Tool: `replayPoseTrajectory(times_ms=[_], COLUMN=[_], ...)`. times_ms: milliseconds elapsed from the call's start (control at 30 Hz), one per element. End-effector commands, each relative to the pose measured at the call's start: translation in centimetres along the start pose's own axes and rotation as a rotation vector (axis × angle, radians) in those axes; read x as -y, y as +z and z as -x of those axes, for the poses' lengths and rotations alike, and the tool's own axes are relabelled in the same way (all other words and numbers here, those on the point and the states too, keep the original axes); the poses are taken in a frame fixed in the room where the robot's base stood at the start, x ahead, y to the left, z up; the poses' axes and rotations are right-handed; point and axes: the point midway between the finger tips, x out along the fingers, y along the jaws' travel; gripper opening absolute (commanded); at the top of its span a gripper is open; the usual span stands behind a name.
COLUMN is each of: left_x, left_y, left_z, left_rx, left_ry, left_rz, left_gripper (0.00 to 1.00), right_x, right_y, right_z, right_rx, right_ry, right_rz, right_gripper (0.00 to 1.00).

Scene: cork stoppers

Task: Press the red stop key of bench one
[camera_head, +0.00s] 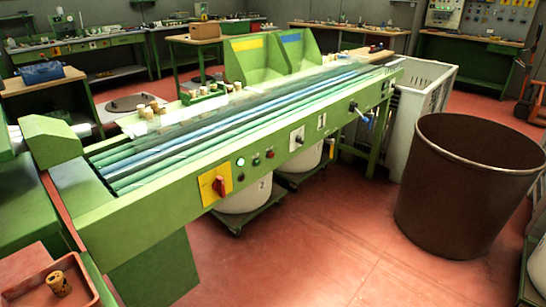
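A long green sorting bench (160,195) with green and blue lengthwise strips runs across the middle of the head view. Whether the red key is pushed in cannot be told at this size. Neither of my grippers is in view.
A large brown bin (468,190) stands at right, beside a pale slatted crate (425,98). White tubs (245,196) on wheeled bases sit under the bench. A tray (35,280) holding a cork is at lower left. The red floor in front is clear.

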Motion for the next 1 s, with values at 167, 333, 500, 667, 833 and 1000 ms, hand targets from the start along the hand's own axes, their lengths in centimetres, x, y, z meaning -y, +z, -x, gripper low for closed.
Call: replayPoseTrajectory(times_ms=[167,333,500,667,833,1000], left_x=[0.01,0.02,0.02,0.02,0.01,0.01], left_y=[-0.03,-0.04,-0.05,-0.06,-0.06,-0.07], left_z=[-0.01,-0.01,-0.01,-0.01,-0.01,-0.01], left_rx=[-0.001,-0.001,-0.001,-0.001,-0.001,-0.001], left_ry=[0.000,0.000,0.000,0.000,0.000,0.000], left_rz=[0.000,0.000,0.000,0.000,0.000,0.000], left_gripper=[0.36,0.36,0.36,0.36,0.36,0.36], right_x=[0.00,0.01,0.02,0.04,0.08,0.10], right_y=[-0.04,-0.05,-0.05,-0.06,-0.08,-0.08], right_z=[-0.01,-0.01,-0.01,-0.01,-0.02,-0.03], right_rx=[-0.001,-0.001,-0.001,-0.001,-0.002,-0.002], right_ry=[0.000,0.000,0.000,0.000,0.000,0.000], right_rz=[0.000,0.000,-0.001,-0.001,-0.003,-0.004], right_gripper=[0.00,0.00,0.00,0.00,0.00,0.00])
